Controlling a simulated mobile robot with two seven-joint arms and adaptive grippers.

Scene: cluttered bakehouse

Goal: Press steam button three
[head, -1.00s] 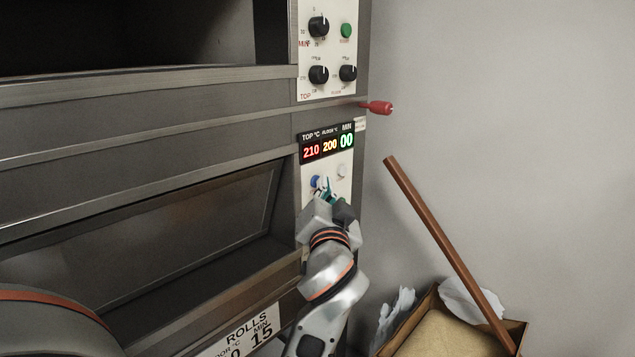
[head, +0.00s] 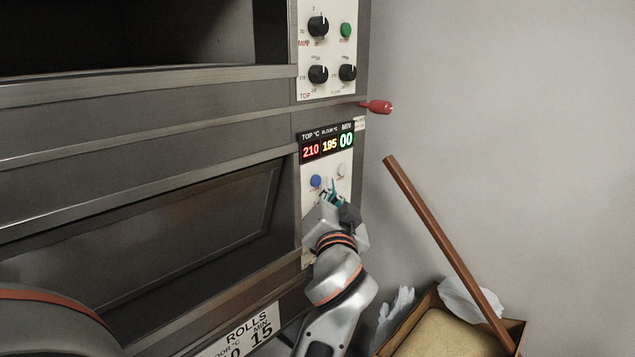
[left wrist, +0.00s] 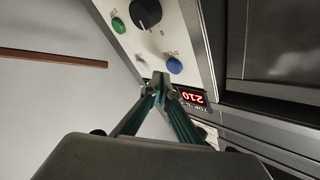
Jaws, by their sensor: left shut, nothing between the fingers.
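The oven's lower control panel (head: 312,212) has a blue button (head: 316,181) at left and a whitish button (head: 342,170) to its right. Above them is a display (head: 327,145) reading 210, 195 and 00. My left gripper (head: 333,186) is shut and empty, its fingertips in front of the panel, right of the blue button. Whether they touch the panel cannot be told. In the left wrist view, the panel appears upside down, with the blue button (left wrist: 174,65) just beyond the fingertips (left wrist: 159,80). Small red lettering beside the button is hard to read. My right gripper is not in view.
An upper panel (head: 307,52) has black knobs and a green button (head: 346,30). A red-tipped handle (head: 378,107) sticks out right of the oven. A wooden pole (head: 435,238) leans in a box (head: 515,328) at lower right. The grey wall is bare.

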